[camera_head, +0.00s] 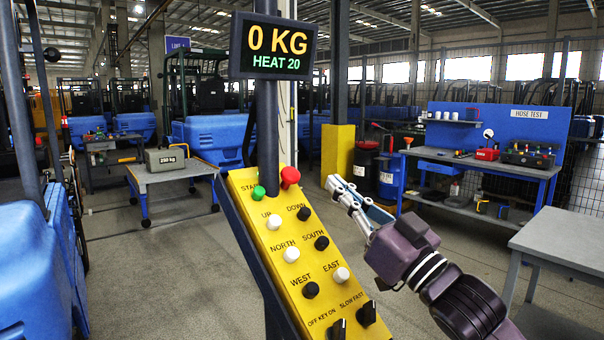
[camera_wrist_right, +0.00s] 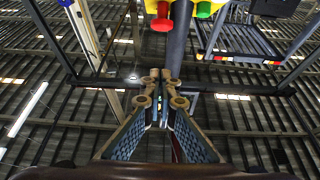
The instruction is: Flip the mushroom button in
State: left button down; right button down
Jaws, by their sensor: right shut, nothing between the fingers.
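The red mushroom button (camera_head: 290,176) sits at the top right corner of the yellow control panel (camera_head: 262,246). It also shows at the top of the right wrist view (camera_wrist_right: 161,24), beside the green start button (camera_wrist_right: 204,9). My right gripper (camera_head: 332,183) is to the right of the red button in the head view, with a visible gap between them. Its fingers are closed together and empty, and the fingertips (camera_wrist_right: 162,82) appear below the button in the wrist view. I cannot tell how far in the button is. My left gripper is not in view.
Several white and black buttons (camera_head: 303,213) and two black rotary switches (camera_head: 366,313) cover the panel below. A display (camera_head: 274,48) reading 0 KG hangs on the dark post above. A workbench (camera_head: 480,160) stands at the right; a grey table (camera_head: 567,235) is nearer.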

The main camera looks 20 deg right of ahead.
aim_at(295, 177)
jog(key=w+a+p, duration=0.1)
jog(key=w, duration=0.2)
jog(key=w+a+r+p, duration=0.1)
jog(key=w, duration=0.2)
jog(key=w+a+p, duration=0.1)
jog(key=w, duration=0.2)
jog(key=shift+w+a+r, duration=0.1)
jog(key=shift+a+r, duration=0.1)
jog(key=shift+r, duration=0.1)
jog(key=shift+w+f, duration=0.3)
jog(key=shift+f, duration=0.25)
jog(key=shift+a+f, duration=0.1)
jog(key=shift+w, duration=0.1)
jog(key=shift+w+a+f, duration=0.2)
jog(key=shift+w+f, duration=0.25)
jog(key=shift+f, duration=0.3)
